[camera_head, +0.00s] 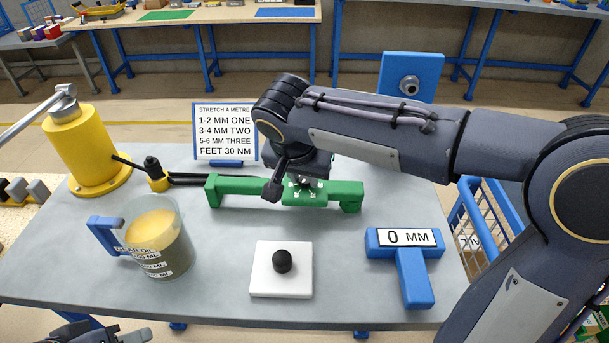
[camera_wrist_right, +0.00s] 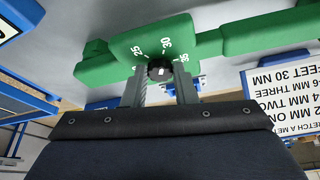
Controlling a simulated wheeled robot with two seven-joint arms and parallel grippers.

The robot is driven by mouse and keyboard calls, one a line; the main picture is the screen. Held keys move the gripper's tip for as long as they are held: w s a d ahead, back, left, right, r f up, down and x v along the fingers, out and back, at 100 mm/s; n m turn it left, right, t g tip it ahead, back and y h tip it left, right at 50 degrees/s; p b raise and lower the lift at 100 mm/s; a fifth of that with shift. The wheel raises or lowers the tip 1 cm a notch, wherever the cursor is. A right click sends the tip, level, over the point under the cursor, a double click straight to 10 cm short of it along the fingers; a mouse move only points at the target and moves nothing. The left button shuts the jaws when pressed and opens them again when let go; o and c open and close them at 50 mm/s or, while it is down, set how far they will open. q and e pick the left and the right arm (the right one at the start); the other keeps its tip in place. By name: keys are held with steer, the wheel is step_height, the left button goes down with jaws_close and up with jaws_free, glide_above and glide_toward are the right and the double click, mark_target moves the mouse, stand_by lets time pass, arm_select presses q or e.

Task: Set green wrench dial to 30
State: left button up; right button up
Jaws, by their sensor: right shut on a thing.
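The green wrench (camera_head: 236,186) lies across the middle of the table, partly hidden by my right arm. In the right wrist view its green body (camera_wrist_right: 120,48) carries the white numbers 25, 30 and 35 around a small black dial knob (camera_wrist_right: 160,69). A white mark shows on the knob, but I cannot tell which number it points to. My right gripper (camera_wrist_right: 166,80) is shut on the knob, one finger on each side. In the head view that grip is mostly hidden under the wrist. My left gripper (camera_head: 112,337) shows only partly at the bottom edge; its jaws are unclear.
A sign (camera_head: 224,131) reading "FEET 30 NM" stands behind the wrench. A yellow post (camera_head: 87,150), an oil jug (camera_head: 158,238), a white block with a black knob (camera_head: 281,278) and a blue gauge reading 0 MM (camera_head: 412,277) stand around. The front table centre is otherwise clear.

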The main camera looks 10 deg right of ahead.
stand_by(0.4)
steer(key=o, duration=1)
steer(key=shift+r, duration=0.1)
steer(key=p+v, duration=0.1)
steer(key=v, duration=0.6)
steer(key=shift+r, duration=0.3)
steer(key=shift+s+a, duration=0.15)
